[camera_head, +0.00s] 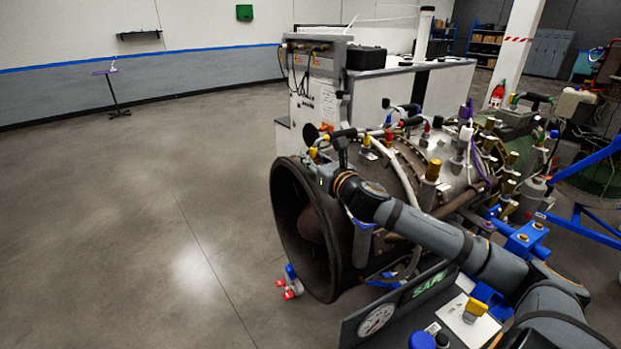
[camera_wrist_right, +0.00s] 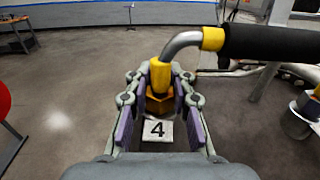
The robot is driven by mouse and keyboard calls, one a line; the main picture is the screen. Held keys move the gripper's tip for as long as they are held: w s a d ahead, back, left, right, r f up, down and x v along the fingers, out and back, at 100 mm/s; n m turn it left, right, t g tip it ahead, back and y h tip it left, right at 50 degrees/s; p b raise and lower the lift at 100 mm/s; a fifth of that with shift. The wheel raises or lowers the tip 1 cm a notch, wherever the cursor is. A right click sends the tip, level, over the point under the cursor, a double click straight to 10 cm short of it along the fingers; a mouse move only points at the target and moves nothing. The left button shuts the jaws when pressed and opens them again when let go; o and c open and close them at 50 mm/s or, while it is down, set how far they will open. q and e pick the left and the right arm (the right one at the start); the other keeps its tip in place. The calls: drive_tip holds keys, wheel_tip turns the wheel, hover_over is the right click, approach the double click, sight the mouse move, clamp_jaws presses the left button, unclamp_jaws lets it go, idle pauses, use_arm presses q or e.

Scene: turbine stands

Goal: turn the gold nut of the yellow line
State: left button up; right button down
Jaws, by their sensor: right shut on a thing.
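In the right wrist view, the gold nut (camera_wrist_right: 158,104) sits between the purple-padded fingers of my right gripper (camera_wrist_right: 160,88), which is shut on it. The yellow line's end (camera_wrist_right: 160,75) rises from the nut into a bent silver pipe (camera_wrist_right: 182,43), then a yellow band and a thick black hose. A white label marked "4" (camera_wrist_right: 158,130) shows just below the nut. In the head view, my right gripper (camera_head: 342,150) is small and dark above the turbine's (camera_head: 300,235) open mouth; the nut cannot be made out there. My left gripper is not in view.
Pipes, hoses and gold fittings (camera_head: 431,172) crowd the turbine's top, right of my gripper. A "SAFE" gauge panel (camera_head: 376,320) stands in front. A grey cabinet (camera_head: 318,90) stands behind.

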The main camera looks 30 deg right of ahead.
drive_tip(key=shift+f+m+h, duration=0.15)
drive_tip(key=shift+m+h, duration=0.55)
drive_tip(key=shift+h, duration=0.4)
drive_tip(key=shift+f+g+h, duration=0.1)
drive_tip(key=shift+g+h, duration=0.2)
drive_tip(key=shift+f+m, duration=0.2)
drive_tip(key=shift+m, duration=0.1)
drive_tip(key=c, duration=1.5)
unclamp_jaws()
drive_tip(key=o, duration=0.4)
drive_tip(key=shift+s+r+p, duration=0.25)
drive_tip(key=shift+p, duration=0.05)
drive_tip(key=shift+w, duration=0.15)
drive_tip(key=shift+d, duration=0.1)
